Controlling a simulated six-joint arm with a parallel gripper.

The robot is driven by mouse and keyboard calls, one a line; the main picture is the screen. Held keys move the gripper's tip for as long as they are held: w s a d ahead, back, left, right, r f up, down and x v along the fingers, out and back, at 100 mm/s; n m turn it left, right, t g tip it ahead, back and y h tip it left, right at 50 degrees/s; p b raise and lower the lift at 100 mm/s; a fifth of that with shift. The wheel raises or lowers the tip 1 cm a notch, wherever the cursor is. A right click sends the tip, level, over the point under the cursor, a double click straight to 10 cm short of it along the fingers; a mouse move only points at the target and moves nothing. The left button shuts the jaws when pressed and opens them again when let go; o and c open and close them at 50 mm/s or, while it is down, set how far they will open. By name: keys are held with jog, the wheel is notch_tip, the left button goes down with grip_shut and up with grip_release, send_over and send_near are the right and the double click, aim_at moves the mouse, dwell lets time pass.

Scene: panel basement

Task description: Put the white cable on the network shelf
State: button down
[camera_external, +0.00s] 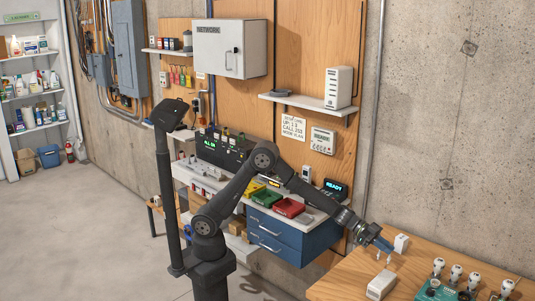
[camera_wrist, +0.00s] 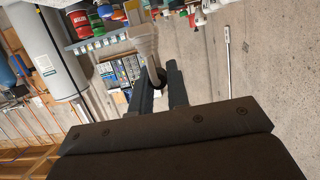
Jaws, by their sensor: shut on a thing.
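My gripper (camera_external: 384,245) is at the lower right in the external view, above the wooden table (camera_external: 345,283). Small white bits show just below the fingers in the external view. A white shelf (camera_external: 290,100) on the wooden panel carries a white upright device (camera_external: 338,88). A white cabinet (camera_external: 229,48) labelled NETWORK hangs to its left. Which shelf is the network shelf is not clear.
A green device with knobs (camera_external: 436,291) is at the table's front. Blue drawers (camera_external: 275,240) and a cluttered bench stand behind my arm.

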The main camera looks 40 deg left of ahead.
jog(key=shift+s+r, duration=0.2)
jog(key=shift+s, duration=0.15)
jog(key=w+a+r+n+t+y, duration=0.1)
jog(key=w+a+r+n+t, duration=0.3)
jog(key=a, duration=0.5)
jog(key=w+a+r+n+t+y, duration=0.1)
jog(key=w+a+r+n+t, duration=0.15)
jog(key=w+a, duration=0.45)
jog(key=w+a+n+t+y, duration=0.2)
jog(key=w+a+n+y, duration=0.1)
jog(key=a, duration=1.5)
jog(key=w+a+n+t+y, duration=0.3)
jog(key=w+a+n+y, duration=0.1)
jog(key=a, duration=1.4)
jog(key=w+a+n+t+y, duration=0.3)
jog(key=w+a+n+y, duration=0.1)
jog(key=a, duration=1.4)
jog(key=shift+w+y, duration=0.8)
jog(key=shift+w, duration=0.25)
jog(key=shift+d+n, duration=0.1)
jog(key=shift+n, duration=0.15)
